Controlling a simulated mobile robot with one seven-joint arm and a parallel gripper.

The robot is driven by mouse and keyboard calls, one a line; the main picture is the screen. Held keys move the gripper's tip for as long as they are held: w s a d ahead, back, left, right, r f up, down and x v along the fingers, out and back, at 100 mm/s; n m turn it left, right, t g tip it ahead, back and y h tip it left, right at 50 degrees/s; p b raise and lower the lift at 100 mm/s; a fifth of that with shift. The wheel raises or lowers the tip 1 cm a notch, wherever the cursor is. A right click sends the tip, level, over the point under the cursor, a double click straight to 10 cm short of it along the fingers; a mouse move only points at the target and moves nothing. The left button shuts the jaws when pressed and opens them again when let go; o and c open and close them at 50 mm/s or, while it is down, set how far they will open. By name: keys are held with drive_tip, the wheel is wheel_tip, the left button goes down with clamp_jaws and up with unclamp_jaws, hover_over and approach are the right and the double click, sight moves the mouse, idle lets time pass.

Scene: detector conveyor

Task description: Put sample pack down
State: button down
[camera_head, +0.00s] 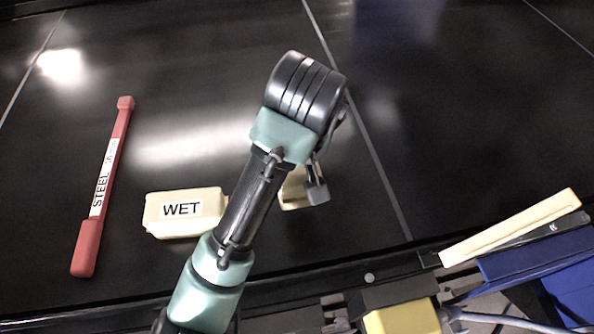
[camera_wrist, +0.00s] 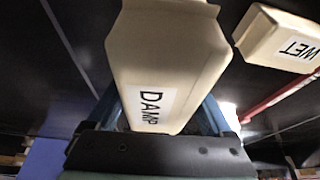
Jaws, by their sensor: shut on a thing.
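In the wrist view a cream sample pack marked DAMP (camera_wrist: 165,50) fills the space between the two fingers of my gripper (camera_wrist: 160,105). The gripper is shut on it. In the head view my gripper (camera_head: 316,188) is mostly hidden behind my arm, and only a small part of the held cream pack (camera_head: 293,192) shows beside it, over the black belt (camera_head: 365,215). I cannot tell whether the pack touches the belt. A second cream pack marked WET (camera_head: 186,226) lies on the belt to the left of my arm; it also shows at the upper right in the wrist view (camera_wrist: 262,32).
A red rod marked STEEL (camera_head: 86,245) lies on the belt at the left. A blue bin (camera_head: 545,265) with a cream strip (camera_head: 510,228) at its edge stands at the lower right, past the belt's near edge. The belt right of my arm is clear.

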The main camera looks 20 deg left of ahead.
drive_tip(key=f+b, duration=0.5)
drive_tip(key=shift+s+f, duration=0.2)
drive_tip(key=shift+f, duration=0.05)
wheel_tip(320, 180, down, 4)
drive_tip(key=shift+r, duration=0.2)
drive_tip(key=shift+f, duration=0.25)
drive_tip(key=shift+f, duration=0.2)
unclamp_jaws()
drive_tip(key=shift+d, duration=0.1)
